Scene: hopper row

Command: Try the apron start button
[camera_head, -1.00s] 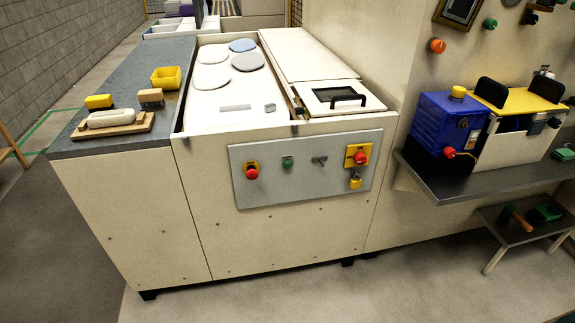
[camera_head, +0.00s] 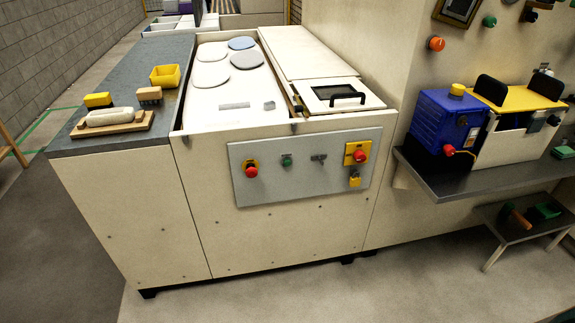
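A grey control panel (camera_head: 305,190) is fixed to the front of a cream cabinet. On it, a small green button (camera_head: 286,161) sits between a red mushroom button on a yellow base (camera_head: 251,170) at the left and a small dark switch (camera_head: 319,158). At the right is a red knob on a yellow plate (camera_head: 358,154) with a yellow padlock (camera_head: 355,180) hanging below it. The panel's labels are too small to read. Neither of my grippers shows in this view, and nothing touches the panel.
A grey counter (camera_head: 125,75) at the left holds a yellow bin (camera_head: 165,76), a brush and a wooden board (camera_head: 104,132). A hatch with a black handle (camera_head: 348,98) lies on the cabinet top. At the right, a shelf (camera_head: 460,183) carries a blue box (camera_head: 445,124). The floor in front is clear.

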